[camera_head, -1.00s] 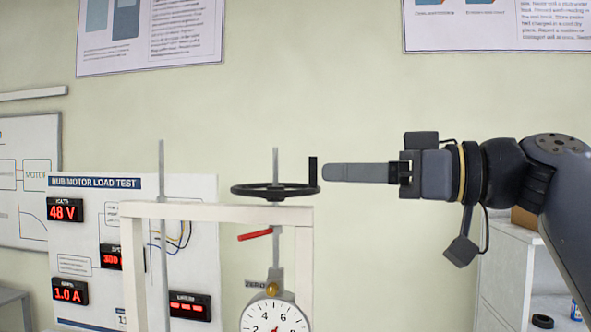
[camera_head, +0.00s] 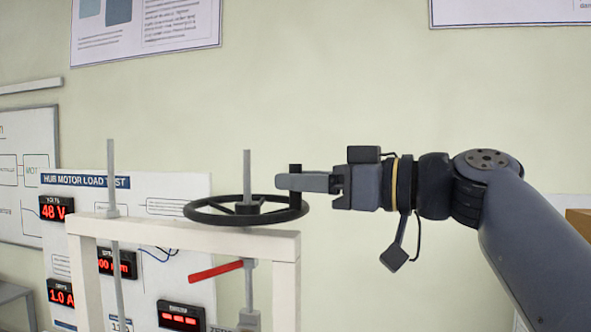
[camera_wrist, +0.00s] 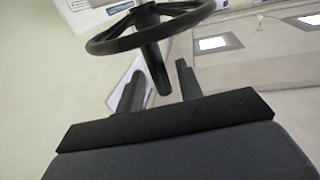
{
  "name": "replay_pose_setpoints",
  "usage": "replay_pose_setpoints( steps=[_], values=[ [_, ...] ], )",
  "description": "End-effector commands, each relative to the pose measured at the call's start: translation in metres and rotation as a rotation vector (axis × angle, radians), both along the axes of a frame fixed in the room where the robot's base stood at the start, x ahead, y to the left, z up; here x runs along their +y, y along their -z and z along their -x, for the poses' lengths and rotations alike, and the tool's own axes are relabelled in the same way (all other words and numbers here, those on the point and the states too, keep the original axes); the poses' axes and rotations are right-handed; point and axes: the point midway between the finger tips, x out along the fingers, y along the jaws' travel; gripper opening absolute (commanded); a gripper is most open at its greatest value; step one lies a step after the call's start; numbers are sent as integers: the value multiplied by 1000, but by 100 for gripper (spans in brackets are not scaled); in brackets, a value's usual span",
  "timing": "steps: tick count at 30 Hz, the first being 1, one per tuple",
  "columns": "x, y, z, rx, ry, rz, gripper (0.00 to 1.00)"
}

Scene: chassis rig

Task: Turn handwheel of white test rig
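The black handwheel (camera_head: 245,211) lies level on top of the white test rig (camera_head: 284,250). Its upright handle (camera_head: 295,168) stands on the rim at the right. My gripper (camera_head: 284,182) reaches in level from the right; a finger crosses in front of the handle and hides part of it. In the wrist view, the handle (camera_wrist: 155,68) sits between the two spread fingers of my gripper (camera_wrist: 160,70), with a gap visible on each side. The gripper is open around the handle. The wheel's rim (camera_wrist: 105,45) shows beyond the fingertips.
A threaded-looking grey rod (camera_head: 247,178) rises through the wheel hub, and another rod (camera_head: 111,180) stands at the left. A red lever (camera_head: 215,271) sits below the wheel. A panel (camera_head: 180,190) with red displays stands behind.

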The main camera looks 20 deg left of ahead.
Motion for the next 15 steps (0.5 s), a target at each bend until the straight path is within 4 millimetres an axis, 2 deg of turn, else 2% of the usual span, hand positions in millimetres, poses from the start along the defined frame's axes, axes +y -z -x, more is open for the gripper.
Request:
replay_pose_setpoints(
  steps=[6, 14, 15],
  values=[
    [13, 0, -1, -1, -1, 1, 35],
    [14, 1, -1, -1, 0, 1, 35],
    [14, 1, -1, -1, 0, 1, 32]
  ],
)
